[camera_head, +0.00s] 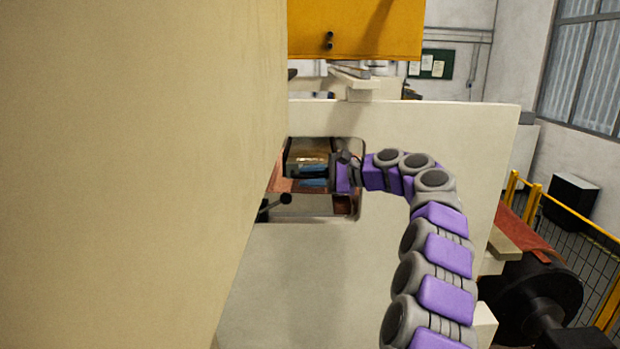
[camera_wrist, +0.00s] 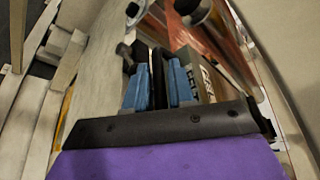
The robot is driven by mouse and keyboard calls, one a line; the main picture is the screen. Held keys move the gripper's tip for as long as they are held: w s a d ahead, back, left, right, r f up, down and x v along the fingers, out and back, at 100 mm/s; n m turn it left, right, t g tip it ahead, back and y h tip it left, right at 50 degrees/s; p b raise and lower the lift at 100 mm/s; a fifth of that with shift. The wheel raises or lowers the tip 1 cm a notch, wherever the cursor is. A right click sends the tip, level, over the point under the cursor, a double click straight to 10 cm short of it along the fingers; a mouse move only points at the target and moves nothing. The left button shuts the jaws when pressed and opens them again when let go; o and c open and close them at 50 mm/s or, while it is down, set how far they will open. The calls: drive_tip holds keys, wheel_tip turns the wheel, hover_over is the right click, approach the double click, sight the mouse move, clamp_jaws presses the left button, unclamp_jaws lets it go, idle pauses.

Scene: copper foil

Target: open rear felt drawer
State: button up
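My gripper (camera_head: 313,176) reaches from the right into a rectangular opening in the beige machine wall. Its blue-padded fingers also show in the wrist view (camera_wrist: 158,85), close together with dark parts between them. I cannot tell whether these are finger parts or something held. A dark box-like part (camera_head: 303,157) with a brownish face sits in the opening just above the fingers. In the wrist view a box side with pale lettering (camera_wrist: 208,78) stands right of the fingers. I cannot tell whether this is the rear felt drawer; no drawer front or handle shows clearly.
A large beige panel (camera_head: 130,170) fills the left of the head view. The beige wall (camera_head: 450,135) surrounds the opening. A black-knobbed lever (camera_head: 285,198) lies below the gripper, and copper foil (camera_head: 285,185) runs behind it. A yellow cover (camera_head: 360,30) hangs above.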

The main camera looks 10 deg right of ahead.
drive_tip(key=shift+d, duration=0.25)
drive_tip(key=shift+c, duration=1)
clamp_jaws()
drive_tip(key=shift+a, duration=0.1)
drive_tip(key=shift+s+f, duration=0.1)
drive_tip(key=shift+s, duration=0.05)
drive_tip(key=shift+s+a, duration=0.1)
drive_tip(key=shift+s, duration=0.1)
drive_tip(key=s+a+b, duration=0.3)
drive_tip(key=s, duration=1.2)
drive_tip(key=s+a+b, duration=0.3)
drive_tip(key=s, duration=1.3)
drive_tip(key=s+a+b, duration=0.2)
drive_tip(key=s+a, duration=0.1)
drive_tip(key=s, duration=1.3)
drive_tip(key=shift+a+b, duration=0.2)
drive_tip(key=shift+b, duration=0.2)
drive_tip(key=shift+s, duration=0.1)
drive_tip(key=shift+o, duration=1)
unclamp_jaws()
